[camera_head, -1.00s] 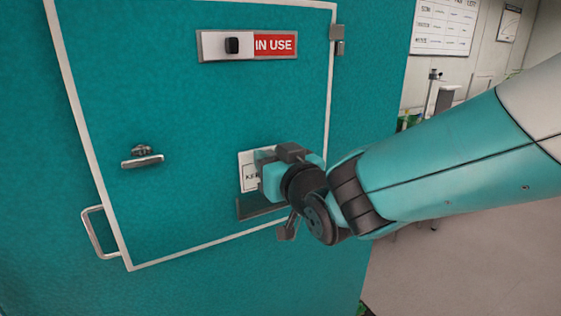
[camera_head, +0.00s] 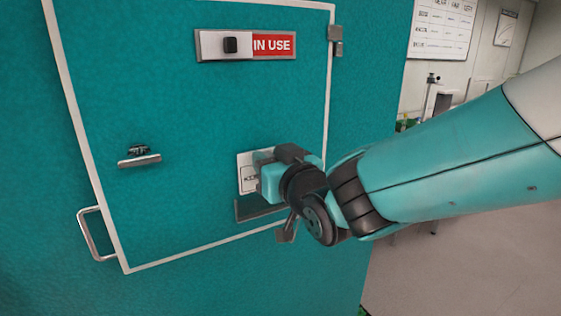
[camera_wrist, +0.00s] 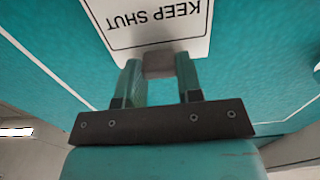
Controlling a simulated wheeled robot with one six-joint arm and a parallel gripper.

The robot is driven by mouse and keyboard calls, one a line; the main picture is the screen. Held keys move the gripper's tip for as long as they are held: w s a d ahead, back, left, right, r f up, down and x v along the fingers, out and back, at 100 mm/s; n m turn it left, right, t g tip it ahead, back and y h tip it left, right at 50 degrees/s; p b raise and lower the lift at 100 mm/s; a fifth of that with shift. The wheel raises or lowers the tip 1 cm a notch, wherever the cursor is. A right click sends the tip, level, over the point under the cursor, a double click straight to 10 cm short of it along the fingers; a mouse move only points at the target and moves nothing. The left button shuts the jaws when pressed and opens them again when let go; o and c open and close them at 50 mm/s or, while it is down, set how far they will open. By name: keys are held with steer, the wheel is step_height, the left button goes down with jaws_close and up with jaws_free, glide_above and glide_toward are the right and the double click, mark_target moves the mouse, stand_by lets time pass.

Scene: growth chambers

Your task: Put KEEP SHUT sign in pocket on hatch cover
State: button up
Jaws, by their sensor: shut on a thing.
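The white KEEP SHUT sign (camera_head: 245,174) is held upright against or just in front of the teal hatch cover (camera_head: 190,110), its right part hidden behind my gripper (camera_head: 266,170). The wrist view shows the sign (camera_wrist: 150,28) upside down. My gripper (camera_wrist: 159,68) is shut on a small grey block (camera_wrist: 158,64) at the sign. The pocket (camera_head: 258,209) is a dark grey strip low on the cover, directly below the sign. My wrist hides its right end. Whether the sign's lower edge touches the pocket cannot be told.
An IN USE slider plate (camera_head: 246,45) is at the top of the cover. A latch handle (camera_head: 139,160) is at its left, and a grab handle (camera_head: 97,233) is beside the lower left frame. A hinge (camera_head: 336,40) is at the upper right. Open floor (camera_head: 470,255) lies to the right.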

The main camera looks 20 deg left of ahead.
steer(key=shift+f+b, duration=2.45)
steer(key=shift+b, duration=1.5)
stand_by(0.8)
stand_by(0.3)
steer(key=o, duration=1.1)
steer(key=shift+s, duration=0.1)
steer(key=shift+b+v, duration=2.1)
steer(key=shift+v, duration=1.65)
